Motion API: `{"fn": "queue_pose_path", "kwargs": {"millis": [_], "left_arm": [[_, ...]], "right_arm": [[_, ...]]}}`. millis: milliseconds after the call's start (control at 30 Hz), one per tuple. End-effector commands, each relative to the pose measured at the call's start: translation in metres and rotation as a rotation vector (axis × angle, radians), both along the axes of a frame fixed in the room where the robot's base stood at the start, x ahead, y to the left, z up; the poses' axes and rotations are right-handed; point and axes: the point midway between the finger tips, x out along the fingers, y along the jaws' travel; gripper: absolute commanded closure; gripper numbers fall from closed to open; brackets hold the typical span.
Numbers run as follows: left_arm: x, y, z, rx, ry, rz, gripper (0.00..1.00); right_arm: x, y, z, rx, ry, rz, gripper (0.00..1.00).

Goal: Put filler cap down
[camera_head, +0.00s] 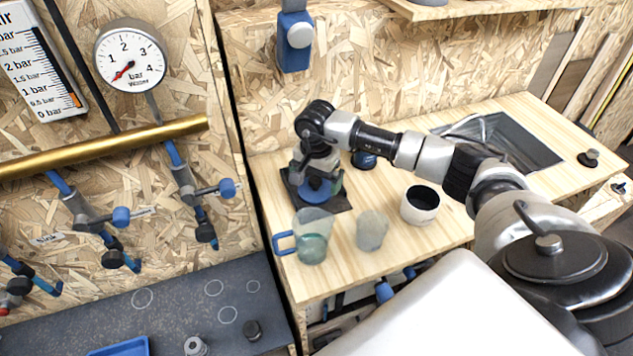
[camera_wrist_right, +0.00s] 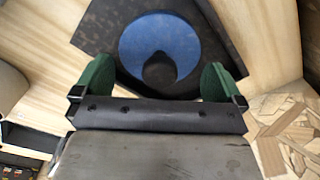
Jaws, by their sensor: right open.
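A round blue piece, which looks like the filler cap (camera_head: 314,190), rests on a dark square mat (camera_head: 335,204) on the wooden bench. In the right wrist view the blue cap (camera_wrist_right: 143,45) shows as a disc with a dark rounded shape on its near part. My right gripper (camera_head: 318,182) is over the mat, pointing down. Its green fingers (camera_wrist_right: 158,82) are open, one at each side near the cap's near edge, with gaps between them and the disc. The arm's wrist hides part of the cap in the head view. My left gripper is not in view.
A clear jug (camera_head: 312,238), a translucent cup (camera_head: 372,231) and a white cup with dark inside (camera_head: 420,205) stand in front of the mat. A dark blue container (camera_head: 363,160) stands behind. A sink (camera_head: 510,140) and a black knob (camera_head: 589,158) are at right.

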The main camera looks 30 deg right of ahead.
Motion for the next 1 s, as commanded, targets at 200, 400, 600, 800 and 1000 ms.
{"fn": "queue_pose_path", "kwargs": {"millis": [200, 400, 600, 800, 1000], "left_arm": [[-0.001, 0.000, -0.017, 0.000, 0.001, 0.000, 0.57], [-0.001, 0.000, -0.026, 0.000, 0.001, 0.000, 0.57], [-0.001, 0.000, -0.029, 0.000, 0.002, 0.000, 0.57], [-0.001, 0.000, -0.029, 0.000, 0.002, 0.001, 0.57], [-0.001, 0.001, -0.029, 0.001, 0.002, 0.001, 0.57]], "right_arm": [[0.001, -0.001, 0.045, -0.002, -0.007, 0.000, 0.00], [0.000, 0.000, 0.084, -0.001, -0.004, 0.000, 0.00], [0.000, -0.001, 0.103, -0.001, 0.000, -0.001, 0.00], [0.000, -0.001, 0.106, 0.000, 0.001, -0.001, 0.00], [0.000, 0.000, 0.105, 0.000, 0.001, -0.001, 0.00]]}}
